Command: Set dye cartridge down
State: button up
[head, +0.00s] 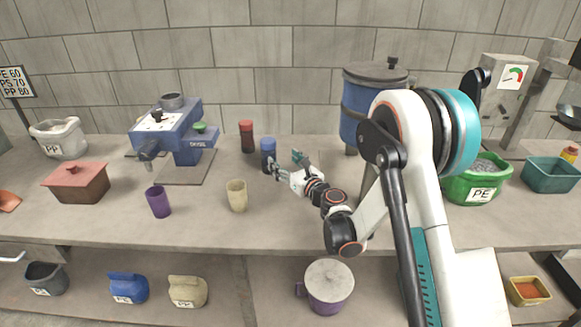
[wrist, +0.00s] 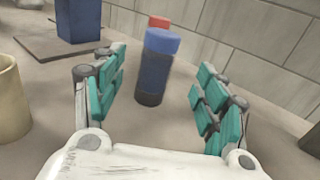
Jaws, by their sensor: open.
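A dark dye cartridge with a blue cap (head: 268,152) stands upright on the workbench in the head view, near the middle. In the wrist view the blue-capped cartridge (wrist: 155,68) stands between and a little beyond my two teal-padded fingers. My gripper (wrist: 162,105) is open, with clear gaps on both sides of the cartridge; in the head view my gripper (head: 284,166) is just right of it. A red-capped cartridge (head: 247,136) stands behind and to the left. It shows partly hidden behind the blue-capped one in the wrist view (wrist: 159,22).
A beige cup (head: 237,195) and a purple cup (head: 158,201) stand in front and left. A blue machine (head: 180,135) is farther left, and a blue drum (head: 357,110) stands on the right. Some bench (head: 300,229) right of the beige cup is bare.

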jog(key=s+d+r+n+g+h, duration=0.1)
jog(key=s+d+r+n+g, duration=0.1)
jog(key=s+r+n, duration=0.55)
jog(key=s+d+r+n+g+h, duration=0.1)
jog(key=s+d+r+n+g, duration=0.15)
jog(key=s+r+n, duration=0.45)
jog(key=s+d+f+n+g+h, duration=0.1)
jog(key=s+d+n, duration=0.4)
jog(key=s, duration=0.5)
jog(key=s+d+f+n+g+h, duration=0.1)
jog(key=s+d+n+h, duration=0.3)
jog(key=s, duration=0.5)
jog(key=s+d+f+n+g+h, duration=0.1)
jog(key=s+d+f+n+h, duration=0.1)
jog(key=s+d+n, duration=0.4)
jog(key=s+d, duration=0.1)
jog(key=s, duration=0.3)
jog(key=shift+s+d+f+g+h, duration=0.15)
jog(key=shift+s+f+g+h, duration=0.15)
jog(key=shift+s+f+g, duration=0.1)
